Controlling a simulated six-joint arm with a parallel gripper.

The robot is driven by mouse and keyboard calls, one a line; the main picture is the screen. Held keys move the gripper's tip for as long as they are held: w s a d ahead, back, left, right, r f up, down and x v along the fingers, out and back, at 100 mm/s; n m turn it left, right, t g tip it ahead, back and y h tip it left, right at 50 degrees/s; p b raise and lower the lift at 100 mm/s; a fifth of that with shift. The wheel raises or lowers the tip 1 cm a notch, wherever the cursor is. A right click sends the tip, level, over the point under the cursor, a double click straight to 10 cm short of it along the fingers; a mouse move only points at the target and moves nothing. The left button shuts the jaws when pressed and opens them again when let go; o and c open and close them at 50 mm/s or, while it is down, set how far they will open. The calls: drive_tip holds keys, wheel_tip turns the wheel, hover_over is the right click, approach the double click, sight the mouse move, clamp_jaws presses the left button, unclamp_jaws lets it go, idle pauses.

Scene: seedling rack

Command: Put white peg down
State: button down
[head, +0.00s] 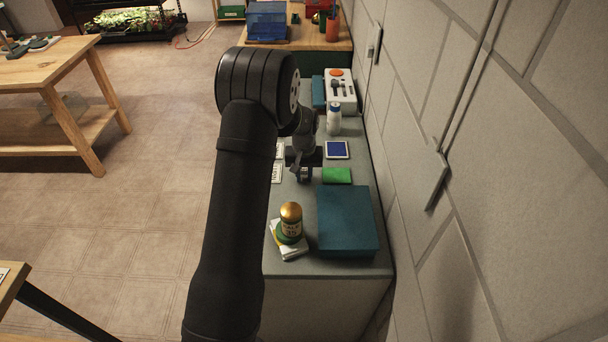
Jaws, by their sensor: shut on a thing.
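My gripper (302,173) is small and dark in the head view, low over the grey counter top (310,200), beyond my black arm. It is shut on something. The held thing, taken to be the white peg, is hidden or too small to make out between the fingers. I cannot tell whether it touches the counter.
A green block (337,175) and a blue-faced square (337,150) lie right of my gripper. White labelled cards (277,172) lie left. A teal box (346,222) and gold-lidded jar (290,223) stand nearer. A white bottle (334,120) and control box (341,90) stand beyond. The wall bounds the right.

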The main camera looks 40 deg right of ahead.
sight(304, 173)
drive_tip(key=c, duration=1.3)
unclamp_jaws()
drive_tip(key=shift+f, duration=0.1)
drive_tip(key=shift+o, duration=0.2)
wheel_tip(304, 173, up, 12)
drive_tip(key=shift+f, duration=3.95)
